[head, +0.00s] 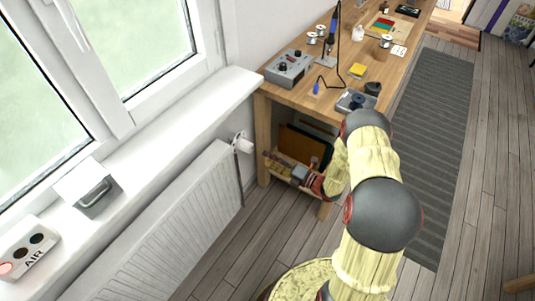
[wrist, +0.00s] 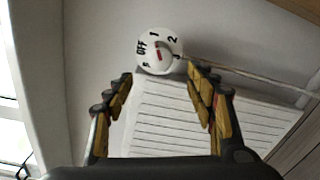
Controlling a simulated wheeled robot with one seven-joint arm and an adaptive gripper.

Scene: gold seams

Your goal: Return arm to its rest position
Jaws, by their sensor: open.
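My gripper (wrist: 165,93) is open and empty in the wrist view, its two yellow-padded fingers spread wide. Between and beyond the fingertips is a white round dial (wrist: 158,51) marked OFF, 1, 2 and more, with a red mark at its middle. The dial is apart from the fingers. In the head view my arm reaches forward and down toward the wall end of the radiator. The dial's white valve (head: 243,144) shows there beside the radiator. My gripper's end (head: 290,172) is small there, and its finger state is hard to make out.
The white radiator (head: 165,232) stands under the windowsill (head: 150,135). A wooden workbench (head: 335,98) with instruments and tools is close beyond my arm, with a lower shelf under it. A metal-handled box (head: 88,188) and an AIR panel (head: 28,248) sit on the sill.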

